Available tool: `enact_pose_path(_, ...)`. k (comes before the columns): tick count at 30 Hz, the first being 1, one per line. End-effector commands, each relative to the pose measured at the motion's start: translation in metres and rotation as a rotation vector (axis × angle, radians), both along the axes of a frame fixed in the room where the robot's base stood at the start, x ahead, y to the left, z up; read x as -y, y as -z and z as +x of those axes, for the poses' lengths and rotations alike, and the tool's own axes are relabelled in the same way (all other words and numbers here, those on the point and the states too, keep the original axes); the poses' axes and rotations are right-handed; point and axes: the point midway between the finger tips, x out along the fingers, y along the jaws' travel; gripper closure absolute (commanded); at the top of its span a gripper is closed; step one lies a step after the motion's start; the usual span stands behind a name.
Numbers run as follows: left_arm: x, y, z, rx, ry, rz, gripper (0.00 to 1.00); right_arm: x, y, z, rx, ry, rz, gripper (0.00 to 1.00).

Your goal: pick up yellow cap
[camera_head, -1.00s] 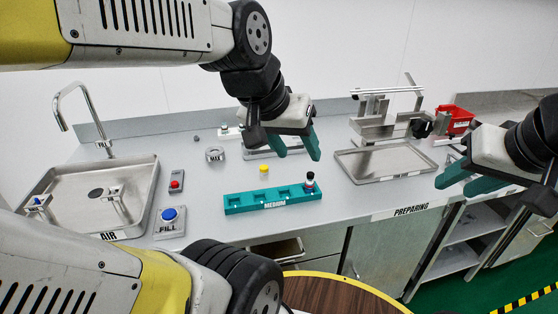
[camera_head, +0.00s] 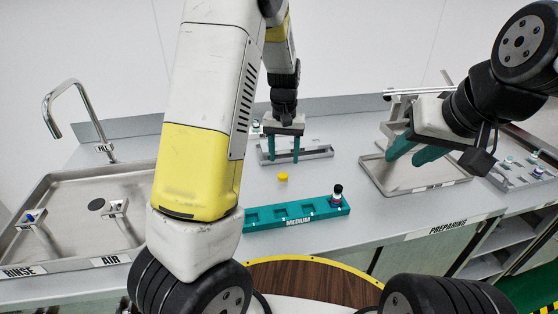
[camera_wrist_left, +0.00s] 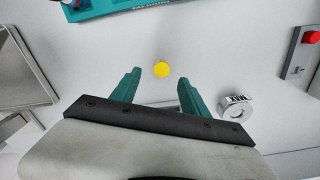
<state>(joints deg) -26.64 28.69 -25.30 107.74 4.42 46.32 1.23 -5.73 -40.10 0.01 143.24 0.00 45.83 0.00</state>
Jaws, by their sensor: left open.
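The small yellow cap (camera_head: 283,177) stands on the bare counter behind the teal rack; it also shows in the left wrist view (camera_wrist_left: 161,69). My left gripper (camera_head: 284,158) is above the counter, beyond the cap in the head view, with its teal fingers pointing down. In the left wrist view the left gripper (camera_wrist_left: 156,84) is open and empty, and the cap appears between and just past its fingertips, not touched. My right gripper (camera_head: 406,152) is over the metal tray at right, its two teal fingers apart with nothing visible between them.
The teal MEDIUM rack (camera_head: 264,217) holds a dark-capped vial (camera_head: 337,195) at its right end. A grey holder (camera_head: 318,149) lies behind the cap. A ring marked MAX (camera_wrist_left: 237,106) and a red button (camera_wrist_left: 312,37) show in the wrist view. The sink (camera_head: 60,190) is at left.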

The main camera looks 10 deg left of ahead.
Motion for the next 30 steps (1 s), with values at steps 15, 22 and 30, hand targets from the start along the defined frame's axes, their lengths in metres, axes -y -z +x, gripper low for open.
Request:
enact_pose_path(15, -0.002, 0.061, 0.006, -0.009, 0.001, 0.011, 0.47, 0.000, 0.000, 0.000, 0.000, 0.000, 0.000, 0.64)
enact_pose_path(22, -0.002, 0.083, 0.006, -0.007, 0.001, 0.009, 0.47, 0.000, 0.000, 0.000, 0.000, 0.000, 0.000, 0.64)
enact_pose_path(30, -0.002, 0.083, 0.006, -0.006, 0.001, 0.009, 0.57, 0.000, 0.000, 0.000, 0.000, 0.000, 0.000, 0.64)
